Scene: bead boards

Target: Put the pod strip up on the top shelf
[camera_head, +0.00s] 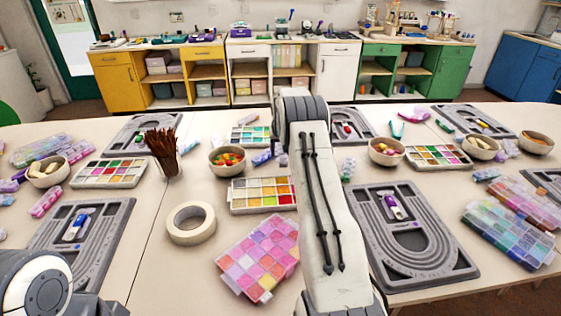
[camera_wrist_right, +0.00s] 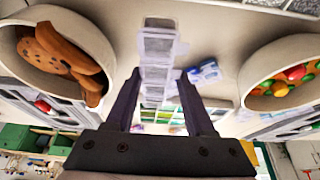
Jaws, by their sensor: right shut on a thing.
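The pod strip (camera_wrist_right: 158,48) is a row of clear, whitish compartments. In the right wrist view it runs between the fingers of my right gripper (camera_wrist_right: 158,82), which is shut on it. In the head view my right arm reaches across the middle of the table and hides its gripper and most or all of the strip. Part of my left arm shows at the lower left, but its gripper is out of view. I cannot tell which shelf is the top shelf; open shelves (camera_head: 207,72) show in the cabinets along the back wall.
The table (camera_head: 150,235) is crowded. Near my right arm are a pink bead box (camera_head: 258,257), a tape roll (camera_head: 191,223), a grey bead board (camera_head: 412,240) and a bead bowl (camera_head: 227,160). In the wrist view, a cookie bowl (camera_wrist_right: 60,50) and a candy-like bowl (camera_wrist_right: 285,75) flank the gripper.

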